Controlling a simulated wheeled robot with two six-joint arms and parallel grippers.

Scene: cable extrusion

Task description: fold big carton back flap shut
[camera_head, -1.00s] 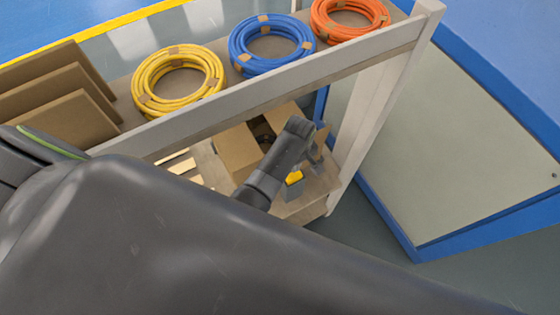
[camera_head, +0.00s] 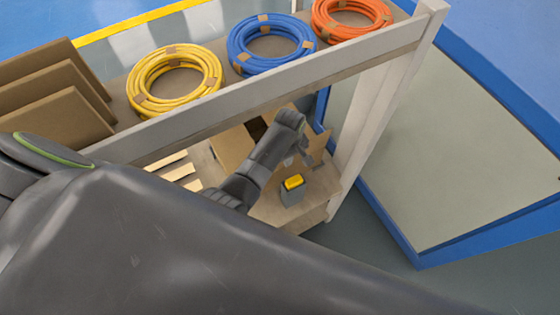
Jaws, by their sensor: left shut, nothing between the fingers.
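The big carton is brown cardboard and stands on the lower shelf. One flap or panel (camera_head: 231,150) shows left of my arm, with a dark opening (camera_head: 257,129) beside it. Another brown flap (camera_head: 319,146) shows to the right of my gripper. My arm hides the carton's middle, so I cannot tell which flap is the back one. My left gripper (camera_head: 306,159) is small in view, shut and empty, close to the right flap. I cannot tell whether it touches it. My right gripper is not in view.
A grey block with a yellow top (camera_head: 293,184) stands on the lower shelf (camera_head: 318,187). Pale strips (camera_head: 172,168) lie left of the carton. The upper shelf holds yellow (camera_head: 141,99), blue (camera_head: 238,56) and orange (camera_head: 320,27) cable coils and cardboard sheets (camera_head: 60,122). A shelf post (camera_head: 366,110) stands right.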

